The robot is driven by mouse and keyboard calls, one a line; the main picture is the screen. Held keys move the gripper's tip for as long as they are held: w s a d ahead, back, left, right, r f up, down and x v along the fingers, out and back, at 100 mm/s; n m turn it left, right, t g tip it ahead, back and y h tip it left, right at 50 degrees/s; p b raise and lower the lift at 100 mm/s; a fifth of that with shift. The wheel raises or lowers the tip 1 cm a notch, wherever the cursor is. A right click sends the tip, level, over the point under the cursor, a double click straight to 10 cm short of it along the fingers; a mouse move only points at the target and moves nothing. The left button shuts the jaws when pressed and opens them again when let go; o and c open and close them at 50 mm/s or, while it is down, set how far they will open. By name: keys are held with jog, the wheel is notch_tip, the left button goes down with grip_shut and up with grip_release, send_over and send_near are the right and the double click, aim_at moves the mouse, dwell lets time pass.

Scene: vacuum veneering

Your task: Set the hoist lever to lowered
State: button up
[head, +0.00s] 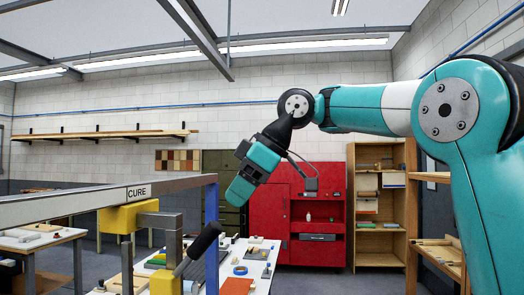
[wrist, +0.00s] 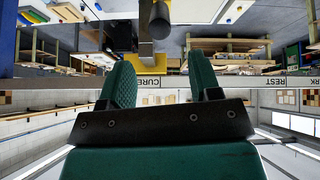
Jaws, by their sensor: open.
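The hoist lever (head: 200,248) is a black cylindrical grip on a grey rod, tilted up to the right beside the yellow hoist body (head: 125,217) in the head view. In the wrist view, which is upside down, the black grip (wrist: 160,20) shows at the top centre, with yellow hoist parts (wrist: 145,62) near the CURE label. My gripper (wrist: 163,82) has its two green fingers spread with nothing between them. In the head view my gripper (head: 238,192) hangs up and to the right of the lever, apart from it. Its fingertips are hard to make out there.
A grey overhead beam (head: 70,203) labelled CURE carries the hoist; a REST label (wrist: 267,83) shows further along it. A blue post (head: 211,235) stands close to the lever. A worktable (head: 262,256) with small items lies behind. A red cabinet (head: 268,225) stands further back.

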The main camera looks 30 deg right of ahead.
jog(key=p+v, duration=0.3)
jog(key=v, duration=0.4)
jog(key=shift+s+d+r+p, duration=0.2)
jog(key=shift+r+p, duration=0.15)
jog(key=shift+p, duration=0.05)
jog(key=s+a+f+m+g+b, duration=0.1)
jog(key=s+a+f+b, duration=0.25)
jog(key=f, duration=0.45)
jog(key=s+a+f+m+g+y+b, duration=0.1)
jog(key=s+a+f+b, duration=0.1)
jog(key=a+f+b, duration=0.45)
jog(key=s+a+f+m+b, duration=0.1)
jog(key=s+a+f+b, duration=0.15)
jog(key=f, duration=0.75)
jog(key=s+f+m+g+h+b, duration=0.1)
jog(key=s+f+b, duration=0.2)
jog(key=s+f, duration=0.3)
jog(key=s+d+f+m+g+h+b, duration=0.1)
jog(key=s+f+b, duration=0.3)
jog(key=f, duration=1)
jog(key=s, duration=0.3)
